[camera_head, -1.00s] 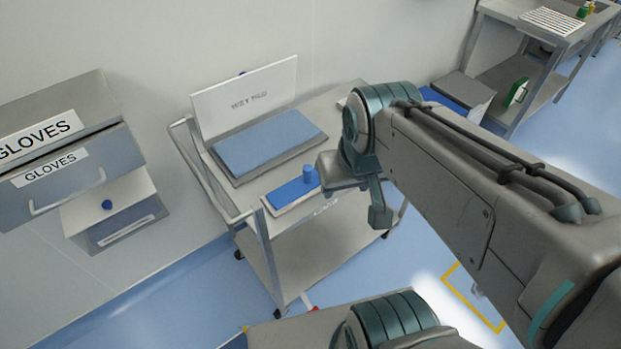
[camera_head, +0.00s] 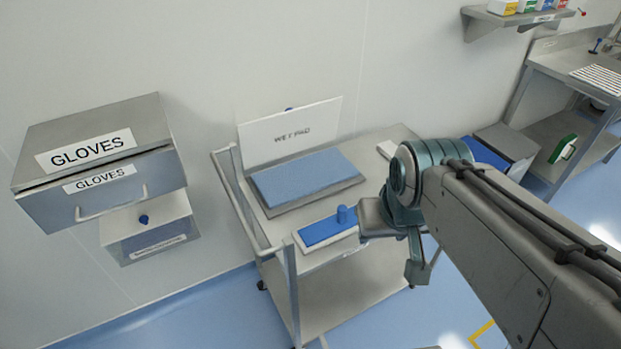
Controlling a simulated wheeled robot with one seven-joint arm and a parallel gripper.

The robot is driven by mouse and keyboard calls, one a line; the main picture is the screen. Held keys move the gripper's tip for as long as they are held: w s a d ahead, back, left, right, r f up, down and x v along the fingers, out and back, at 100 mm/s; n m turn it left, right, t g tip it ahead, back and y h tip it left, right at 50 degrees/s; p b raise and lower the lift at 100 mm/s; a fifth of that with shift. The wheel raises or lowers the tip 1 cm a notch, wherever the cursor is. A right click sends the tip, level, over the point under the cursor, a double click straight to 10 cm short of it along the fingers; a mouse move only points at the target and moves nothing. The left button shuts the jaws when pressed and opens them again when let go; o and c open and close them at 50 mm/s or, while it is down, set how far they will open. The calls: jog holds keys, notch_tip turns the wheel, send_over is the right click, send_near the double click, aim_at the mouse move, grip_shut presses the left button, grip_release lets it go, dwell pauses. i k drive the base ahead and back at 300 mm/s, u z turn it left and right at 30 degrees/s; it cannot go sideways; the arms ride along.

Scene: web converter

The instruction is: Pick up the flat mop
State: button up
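The flat mop (camera_head: 322,231) looks like a flat blue block with a short round blue knob on top. It lies in a pale shallow tray near the front edge of the steel cart's top (camera_head: 277,229). My gripper (camera_head: 388,238) is at the end of the arm, just right of the flat mop, and covers the mop's right end in this view. I cannot see clear fingertips, so its opening and any contact with the mop are hidden.
A blue pad (camera_head: 305,174) lies behind the mop, before an upright white sign (camera_head: 290,134). A cart rail (camera_head: 236,200) stands at left. A grey bin (camera_head: 512,143) and a steel table (camera_head: 575,60) stand at right.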

aim_at(310, 238)
jog(key=k, duration=1.3)
jog(key=u, duration=0.6)
jog(key=i, duration=1.2)
jog(key=z, duration=0.9)
jog(key=i, duration=0.45)
jog(key=z, duration=0.4)
